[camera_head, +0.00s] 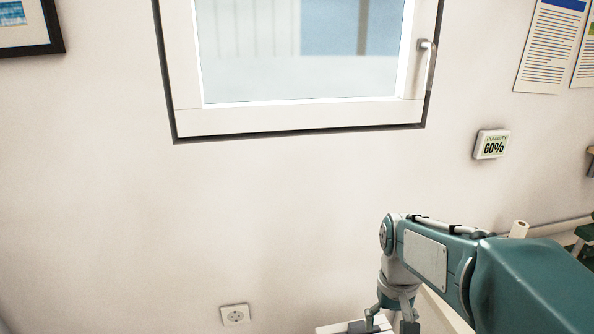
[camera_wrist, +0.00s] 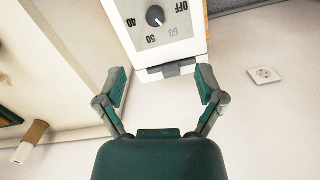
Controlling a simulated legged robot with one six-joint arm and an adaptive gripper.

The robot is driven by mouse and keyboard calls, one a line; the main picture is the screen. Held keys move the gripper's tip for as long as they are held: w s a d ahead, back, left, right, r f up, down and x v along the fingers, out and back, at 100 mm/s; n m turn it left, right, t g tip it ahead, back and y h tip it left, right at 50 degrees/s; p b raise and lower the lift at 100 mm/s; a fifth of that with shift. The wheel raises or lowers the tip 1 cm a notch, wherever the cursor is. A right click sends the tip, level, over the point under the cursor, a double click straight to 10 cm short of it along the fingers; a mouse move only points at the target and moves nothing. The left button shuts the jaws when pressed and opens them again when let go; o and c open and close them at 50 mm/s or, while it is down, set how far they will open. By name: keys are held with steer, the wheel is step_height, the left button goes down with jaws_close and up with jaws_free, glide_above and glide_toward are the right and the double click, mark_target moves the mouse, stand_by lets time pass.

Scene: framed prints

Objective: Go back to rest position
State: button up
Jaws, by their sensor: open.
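My gripper (camera_wrist: 161,87) is open and empty in the wrist view, its two green-padded fingers spread apart. In the head view my gripper (camera_head: 390,322) points down at the bottom edge, below my teal arm, and its tips are partly cut off. A white box with a dial (camera_wrist: 155,20) marked 40, 50, 60 and OFF lies beyond the fingers in the wrist view. Its near end, with a grey tab (camera_wrist: 166,70), shows between the fingertips. I cannot tell whether a finger touches it. In the head view, a white surface (camera_head: 335,328) shows beside the gripper.
A closed window (camera_head: 300,120) with a handle (camera_head: 430,62) is in the wall above. A wall socket (camera_head: 235,315) is low on the wall. A framed print (camera_head: 58,28) hangs at upper left. The wall's middle is bare.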

steer(key=s+a+r+t, duration=0.1)
steer(key=s+r+t, duration=0.5)
steer(key=s, duration=0.6)
steer(key=shift+s+a, duration=0.25)
steer(key=shift+a, duration=0.05)
steer(key=shift+r, duration=0.1)
stand_by(0.4)
